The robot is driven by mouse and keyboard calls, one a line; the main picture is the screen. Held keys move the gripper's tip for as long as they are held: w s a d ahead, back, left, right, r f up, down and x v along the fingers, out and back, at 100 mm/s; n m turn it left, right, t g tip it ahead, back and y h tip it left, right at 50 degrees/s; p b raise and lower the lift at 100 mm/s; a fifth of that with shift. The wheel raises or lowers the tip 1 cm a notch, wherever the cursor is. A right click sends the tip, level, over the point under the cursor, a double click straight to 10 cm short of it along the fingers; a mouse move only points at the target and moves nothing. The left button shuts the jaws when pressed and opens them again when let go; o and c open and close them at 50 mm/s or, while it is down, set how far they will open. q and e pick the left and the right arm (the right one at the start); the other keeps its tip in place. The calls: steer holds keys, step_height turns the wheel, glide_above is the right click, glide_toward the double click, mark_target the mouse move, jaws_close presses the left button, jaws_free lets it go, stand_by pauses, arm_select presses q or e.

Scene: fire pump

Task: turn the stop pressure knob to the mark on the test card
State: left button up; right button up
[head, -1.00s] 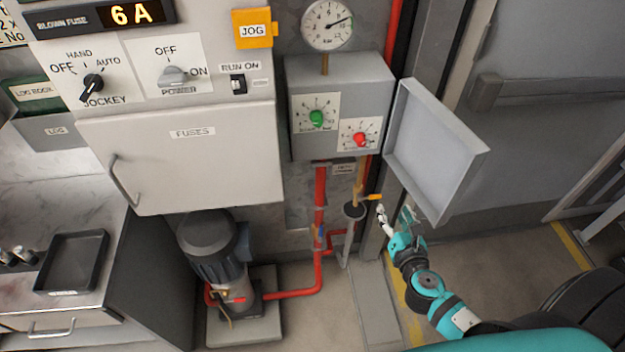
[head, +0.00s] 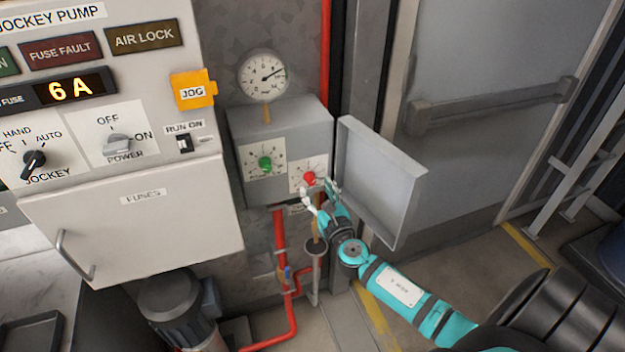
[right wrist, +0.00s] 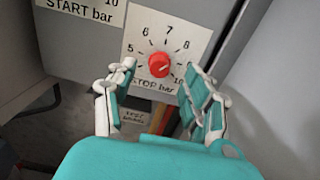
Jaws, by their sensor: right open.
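The stop pressure knob (head: 309,178) is red and sits at the lower right of the grey switch box (head: 283,118). In the right wrist view the red knob (right wrist: 160,64) is in the middle of a white dial plate marked "STOP bar", with numbers from 5 to 10. My right gripper (head: 320,193) is open just below and in front of it. In the right wrist view its two fingers (right wrist: 158,84) are spread left and right of the knob, apart from it. I cannot make out a test card. My left gripper is not in view.
The green start knob (head: 265,163) is left of the red one. The box's open lid (head: 380,180) stands close on the right of my arm. A pressure gauge (head: 264,76) is above the box. Red pipes (head: 280,235) run below. The fuse cabinet (head: 140,220) is on the left.

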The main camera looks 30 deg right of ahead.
mark_target(312, 182)
steer(key=shift+x, duration=1.9)
jaws_close()
